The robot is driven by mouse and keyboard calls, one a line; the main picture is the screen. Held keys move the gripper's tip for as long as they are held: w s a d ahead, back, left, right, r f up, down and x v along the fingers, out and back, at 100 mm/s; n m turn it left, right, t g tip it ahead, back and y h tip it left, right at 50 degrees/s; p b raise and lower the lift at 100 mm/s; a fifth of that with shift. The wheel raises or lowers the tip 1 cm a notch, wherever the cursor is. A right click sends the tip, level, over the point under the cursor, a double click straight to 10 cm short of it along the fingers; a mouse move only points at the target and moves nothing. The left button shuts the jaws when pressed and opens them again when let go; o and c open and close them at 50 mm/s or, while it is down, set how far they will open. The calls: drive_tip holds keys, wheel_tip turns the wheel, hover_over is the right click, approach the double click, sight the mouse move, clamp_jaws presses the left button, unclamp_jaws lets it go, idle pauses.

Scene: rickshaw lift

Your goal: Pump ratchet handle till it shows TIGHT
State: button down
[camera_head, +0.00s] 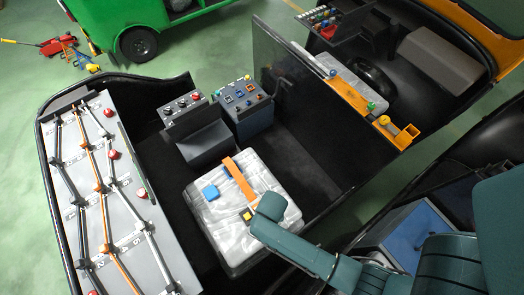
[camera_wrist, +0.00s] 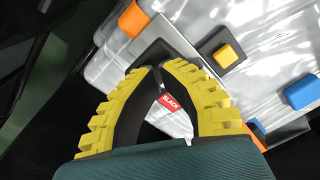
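In the wrist view, my gripper (camera_wrist: 160,68) has two yellow-ridged fingers with their tips close together. The tips meet at a grey and dark ratchet handle (camera_wrist: 165,40), which appears pinched between them. A red label (camera_wrist: 170,101) reading SLACK shows between the fingers, just below the handle. An orange strap (camera_wrist: 133,19) shows beyond the handle, and it lies across a pale wrapped load in the head view (camera_head: 238,178). In the head view my teal arm reaches over the load's right side and hides the fingers and most of the ratchet.
The wrapped load (camera_head: 222,238) carries a blue block (camera_head: 210,192) and a yellow square (camera_wrist: 226,55). Control boxes (camera_head: 243,108) stand behind it. A lever panel (camera_head: 105,190) is at left. A dark upright panel (camera_head: 292,95) is at upper right.

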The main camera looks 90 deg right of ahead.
drive_tip(key=shift+f+b, duration=0.85)
drive_tip(key=shift+f, duration=0.65)
wheel_tip(320, 180, up, 9)
drive_tip(key=p, duration=0.9)
drive_tip(key=shift+f, duration=0.25)
